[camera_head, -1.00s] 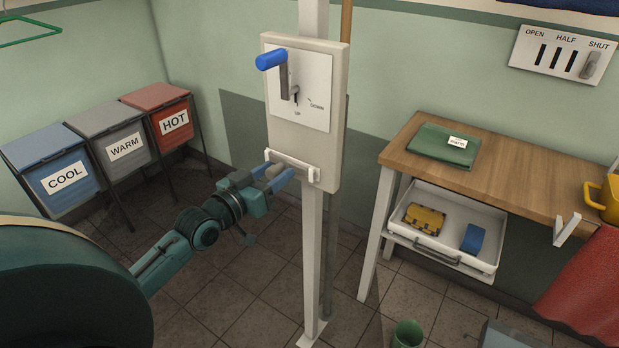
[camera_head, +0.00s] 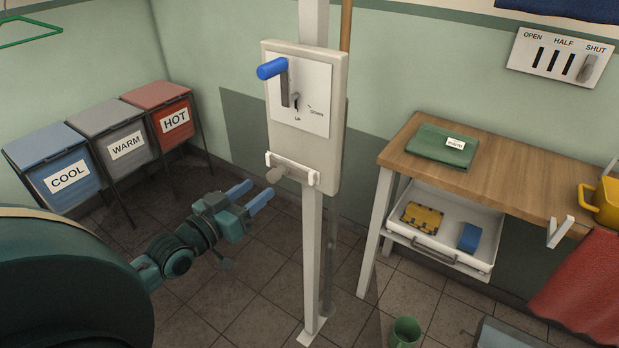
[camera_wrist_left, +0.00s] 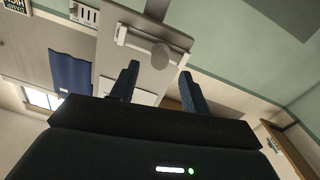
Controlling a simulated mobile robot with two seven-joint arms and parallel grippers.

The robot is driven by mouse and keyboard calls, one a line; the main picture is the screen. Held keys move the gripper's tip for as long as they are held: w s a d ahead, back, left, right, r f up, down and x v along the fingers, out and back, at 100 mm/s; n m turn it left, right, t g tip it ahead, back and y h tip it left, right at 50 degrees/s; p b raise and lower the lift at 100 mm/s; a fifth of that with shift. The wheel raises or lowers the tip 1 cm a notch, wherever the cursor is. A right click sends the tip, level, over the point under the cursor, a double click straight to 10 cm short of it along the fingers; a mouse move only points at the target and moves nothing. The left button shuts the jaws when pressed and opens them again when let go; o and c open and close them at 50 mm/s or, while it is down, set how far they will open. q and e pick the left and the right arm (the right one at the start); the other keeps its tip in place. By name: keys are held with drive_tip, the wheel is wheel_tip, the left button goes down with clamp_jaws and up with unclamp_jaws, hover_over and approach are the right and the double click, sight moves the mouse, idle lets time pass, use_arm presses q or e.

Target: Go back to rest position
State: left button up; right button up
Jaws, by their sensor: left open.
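My left gripper (camera_head: 255,194) is open and empty, with its two blue fingers apart. It is left of and below the white handle bar (camera_head: 292,168) on the post-mounted panel (camera_head: 336,120), clear of it. My right gripper is not in view.
Lidded bins marked COOL (camera_head: 68,178), WARM (camera_head: 126,146) and HOT (camera_head: 174,121) stand at left. A wooden table (camera_head: 500,170) with an open white drawer (camera_head: 440,250) is at right. A green cup (camera_head: 405,332) stands on the floor.

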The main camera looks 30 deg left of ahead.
use_arm(q)
drive_tip(key=shift+s, duration=0.25)
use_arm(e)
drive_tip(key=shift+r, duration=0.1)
use_arm(q)
drive_tip(key=s+d+f+m+g+p, duration=0.1)
drive_tip(key=s+d+f+g+p, duration=0.1)
drive_tip(key=d, duration=0.5)
drive_tip(key=s+d+f+m+g+p, duration=0.1)
drive_tip(key=s+d+f+g+p, duration=0.1)
drive_tip(key=s+d+f, duration=0.3)
drive_tip(key=s+d+f+m+g+h+p, duration=0.1)
drive_tip(key=s+d+f+g+p, duration=0.2)
drive_tip(key=d, duration=0.7)
drive_tip(key=s+p, duration=0.1)
drive_tip(key=s, duration=0.1)
drive_tip(key=shift+s+f+p, duration=0.3)
drive_tip(key=shift+s+p, duration=0.05)
drive_tip(key=shift+s, duration=0.05)
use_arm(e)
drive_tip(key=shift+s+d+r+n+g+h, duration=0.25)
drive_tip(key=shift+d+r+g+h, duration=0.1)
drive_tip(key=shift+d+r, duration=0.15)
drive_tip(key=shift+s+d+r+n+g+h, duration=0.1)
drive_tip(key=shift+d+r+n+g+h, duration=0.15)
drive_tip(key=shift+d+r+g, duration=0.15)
